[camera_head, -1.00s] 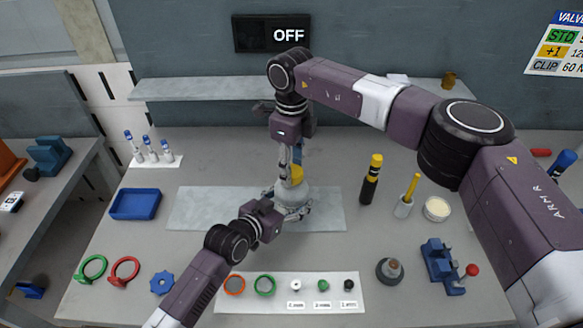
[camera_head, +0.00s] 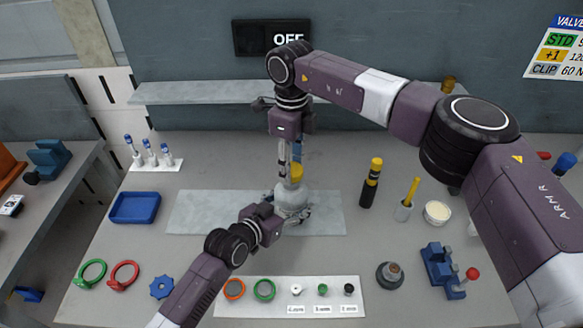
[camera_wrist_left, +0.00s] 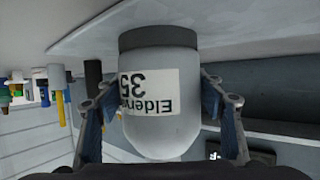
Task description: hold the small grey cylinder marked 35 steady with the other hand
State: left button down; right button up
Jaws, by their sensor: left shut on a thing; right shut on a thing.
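The small grey cylinder (camera_head: 291,196) stands upright on a pale mat (camera_head: 200,212) in the head view. In the left wrist view the cylinder (camera_wrist_left: 165,112) appears upside down, with a white label marked 35. My left gripper (camera_wrist_left: 162,108) is shut on its body, with one finger on each side; in the head view the left gripper (camera_head: 295,217) reaches it from the front left. My right gripper (camera_head: 291,172) comes down from above and is shut at a yellow part (camera_head: 297,174) on top of the cylinder. The fingers partly hide that part.
A yellow-and-black tool (camera_head: 371,183), a yellow-handled pot (camera_head: 407,201) and a white bowl (camera_head: 437,211) stand to the right. A blue tray (camera_head: 135,207) lies to the left. A white sheet (camera_head: 240,308) with rings and small fittings lies in front. A display (camera_head: 272,38) reads OFF.

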jog(key=shift+r, duration=0.1)
jog(key=shift+r, duration=1.95)
pick_arm(q)
jog(key=shift+c, duration=2.3)
grip_release()
